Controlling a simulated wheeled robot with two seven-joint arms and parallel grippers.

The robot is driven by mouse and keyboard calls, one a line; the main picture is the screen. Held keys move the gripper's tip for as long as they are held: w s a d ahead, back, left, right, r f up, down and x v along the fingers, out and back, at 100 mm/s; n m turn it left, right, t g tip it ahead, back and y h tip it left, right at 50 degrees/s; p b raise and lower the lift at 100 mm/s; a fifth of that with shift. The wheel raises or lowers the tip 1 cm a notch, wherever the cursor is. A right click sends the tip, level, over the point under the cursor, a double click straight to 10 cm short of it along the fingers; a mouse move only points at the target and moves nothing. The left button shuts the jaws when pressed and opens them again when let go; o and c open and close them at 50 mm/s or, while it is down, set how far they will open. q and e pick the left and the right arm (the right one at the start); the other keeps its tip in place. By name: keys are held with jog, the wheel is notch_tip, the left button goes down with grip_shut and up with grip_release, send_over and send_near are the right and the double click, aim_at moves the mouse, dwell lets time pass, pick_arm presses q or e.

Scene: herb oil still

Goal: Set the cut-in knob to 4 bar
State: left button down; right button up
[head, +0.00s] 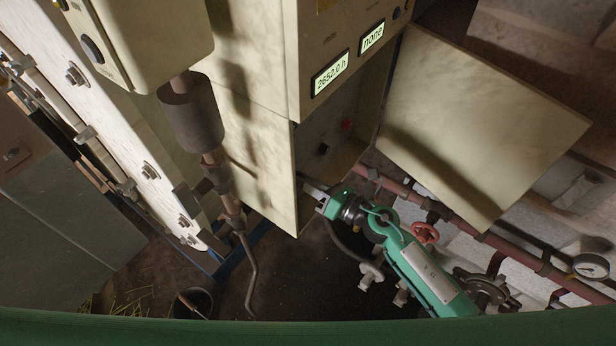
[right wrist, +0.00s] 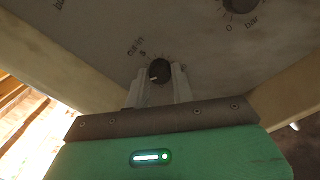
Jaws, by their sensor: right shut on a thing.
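The cut-in knob (right wrist: 159,70) is a small dark round knob with a light mark toward its lower left in the right wrist view. The "cut-in" lettering and one blurred numeral stand at its upper left; I cannot read the setting. My right gripper (right wrist: 160,84) is shut on the knob, with one pale finger on each side. In the head view my right gripper (head: 308,186) reaches into the open lower compartment of the cream cabinet (head: 262,150); the knob is hidden there. My left gripper is not in view.
A second dark knob (right wrist: 240,4) marked "bar" is at the upper right. The cabinet door (head: 480,125) hangs open to the right. Displays (head: 331,74) sit above the compartment. Pipes with a red valve wheel (head: 425,233) and a gauge (head: 591,266) run at right.

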jog(key=m+p, duration=0.2)
jog(key=m, duration=0.2)
jog(key=shift+r+m, duration=0.1)
jog(key=shift+m, duration=0.2)
jog(key=shift+m+p, duration=0.6)
jog(key=shift+m, duration=0.9)
jog(key=shift+t, duration=0.4)
jog(key=o, duration=1)
jog(key=shift+b+v, duration=2.6)
jog(key=shift+v, duration=4.35)
